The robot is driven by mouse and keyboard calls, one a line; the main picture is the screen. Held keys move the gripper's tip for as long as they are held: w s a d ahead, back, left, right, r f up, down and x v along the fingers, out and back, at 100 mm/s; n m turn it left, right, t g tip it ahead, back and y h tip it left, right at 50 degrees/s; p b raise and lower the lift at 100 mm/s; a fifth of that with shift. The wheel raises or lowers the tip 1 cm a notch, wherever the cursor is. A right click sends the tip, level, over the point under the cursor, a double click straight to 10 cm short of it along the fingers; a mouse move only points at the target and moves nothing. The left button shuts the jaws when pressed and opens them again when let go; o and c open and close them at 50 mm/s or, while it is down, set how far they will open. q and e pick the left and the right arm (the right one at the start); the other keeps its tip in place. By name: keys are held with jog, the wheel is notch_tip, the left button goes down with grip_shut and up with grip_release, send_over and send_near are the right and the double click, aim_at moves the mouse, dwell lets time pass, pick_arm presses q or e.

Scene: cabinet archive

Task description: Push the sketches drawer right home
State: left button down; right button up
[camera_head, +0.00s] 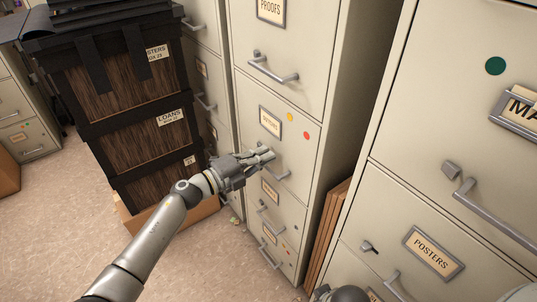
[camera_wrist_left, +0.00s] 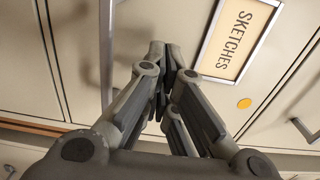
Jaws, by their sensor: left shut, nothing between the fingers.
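The sketches drawer (camera_head: 288,150) is in the middle cabinet, below the proofs drawer. Its framed label (camera_head: 270,121) has an orange dot and a red dot beside it. The label reads SKETCHES in the left wrist view (camera_wrist_left: 237,40). The drawer front looks close to flush; I cannot tell whether a small gap is left. My left gripper (camera_head: 268,154) is shut and empty, with its fingertips at the drawer front, just above the handle (camera_head: 282,176). The fingers also show in the left wrist view (camera_wrist_left: 166,60), pointing at the front beside the label. I cannot tell whether they touch it.
The proofs drawer (camera_head: 285,40) is above. A stack of dark crates (camera_head: 115,85) stands at the left. Brown boards (camera_head: 330,225) lean between the middle cabinet and the right one, which has a posters drawer (camera_head: 425,225). The floor (camera_head: 65,220) at lower left is clear.

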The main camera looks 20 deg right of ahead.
pick_arm(q)
jog(key=p+v, duration=0.1)
jog(key=v, duration=1)
jog(key=shift+s+a+p, duration=0.2)
jog(key=shift+a+p, duration=0.1)
jog(key=shift+a, duration=0.05)
pick_arm(e)
notch_tip(320, 180, down, 6)
jog(key=s, duration=0.1)
jog(key=shift+a+f, duration=0.2)
jog(key=shift+a, duration=0.1)
